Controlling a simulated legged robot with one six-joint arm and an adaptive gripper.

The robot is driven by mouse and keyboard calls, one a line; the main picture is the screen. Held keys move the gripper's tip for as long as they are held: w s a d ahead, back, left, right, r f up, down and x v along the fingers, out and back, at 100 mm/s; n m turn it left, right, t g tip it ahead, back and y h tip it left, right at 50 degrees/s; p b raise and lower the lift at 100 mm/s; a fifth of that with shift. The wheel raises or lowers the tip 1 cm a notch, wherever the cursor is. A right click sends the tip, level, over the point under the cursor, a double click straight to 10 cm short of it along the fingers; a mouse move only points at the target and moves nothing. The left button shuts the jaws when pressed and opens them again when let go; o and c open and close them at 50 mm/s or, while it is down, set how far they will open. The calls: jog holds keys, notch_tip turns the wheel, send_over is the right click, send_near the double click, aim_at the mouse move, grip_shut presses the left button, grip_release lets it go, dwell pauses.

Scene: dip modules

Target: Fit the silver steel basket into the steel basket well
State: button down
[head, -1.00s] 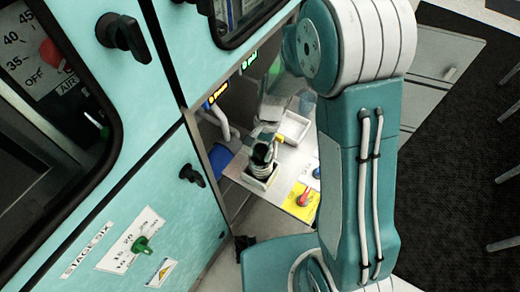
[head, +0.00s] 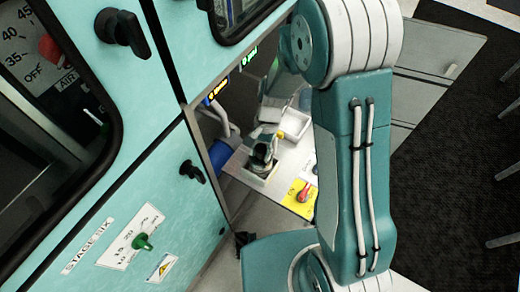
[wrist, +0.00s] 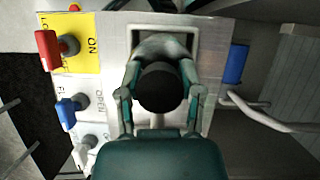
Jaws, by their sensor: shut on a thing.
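My gripper (head: 264,150) points down over the panel and is shut on the steel basket. A dark round top (wrist: 160,88), apparently the basket's, shows between the fingers in the wrist view. The basket's body is mostly hidden beneath the gripper.
Red (wrist: 50,48), blue (wrist: 68,112) and white (wrist: 84,152) valve handles line one side of the panel. Teal cabinet doors (head: 110,190) flank the opening.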

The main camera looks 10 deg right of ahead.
jog(key=shift+f, duration=0.45)
jog(key=shift+c, duration=0.8)
grip_release()
jog(key=v, duration=1.2)
